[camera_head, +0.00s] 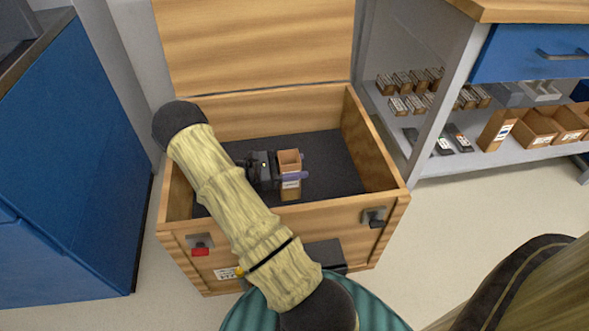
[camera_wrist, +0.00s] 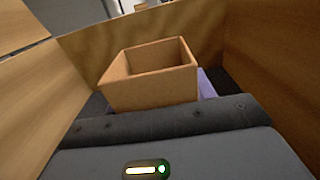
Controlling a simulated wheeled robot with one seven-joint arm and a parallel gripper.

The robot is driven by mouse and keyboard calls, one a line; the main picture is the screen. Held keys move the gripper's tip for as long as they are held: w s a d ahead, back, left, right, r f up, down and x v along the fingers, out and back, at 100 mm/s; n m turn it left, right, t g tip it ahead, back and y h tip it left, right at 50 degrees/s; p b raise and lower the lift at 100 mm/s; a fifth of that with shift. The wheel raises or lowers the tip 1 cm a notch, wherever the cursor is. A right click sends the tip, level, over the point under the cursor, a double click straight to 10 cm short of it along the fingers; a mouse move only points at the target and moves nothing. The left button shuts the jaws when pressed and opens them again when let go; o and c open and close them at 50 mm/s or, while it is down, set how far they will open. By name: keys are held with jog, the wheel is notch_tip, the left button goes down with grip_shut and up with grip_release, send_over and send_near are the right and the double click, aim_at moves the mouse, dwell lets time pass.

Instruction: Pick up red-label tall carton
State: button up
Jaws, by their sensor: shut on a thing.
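A tall brown open-topped carton (camera_head: 290,180) is in the middle of a wooden chest, with a small pale label on its front; I cannot make out any red on it. It also shows in the wrist view (camera_wrist: 150,78), where its open top faces up and its inside looks empty. My gripper (camera_head: 291,176) is shut on the carton, coming from the left, with a purplish finger across its right side. The carton stands about upright. Whether its bottom touches the dark floor of the chest is hard to tell.
The wooden chest (camera_head: 180,195) has its lid (camera_head: 255,40) raised at the back and walls on all sides. A blue cabinet (camera_head: 60,170) stands at the left. At the right, a shelf (camera_head: 480,160) holds small boxes and brown bins. The chest's dark floor (camera_head: 335,160) is clear around the carton.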

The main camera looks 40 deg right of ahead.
notch_tip(320, 180, up, 9)
jog(key=p, duration=0.4)
jog(key=shift+f, duration=0.2)
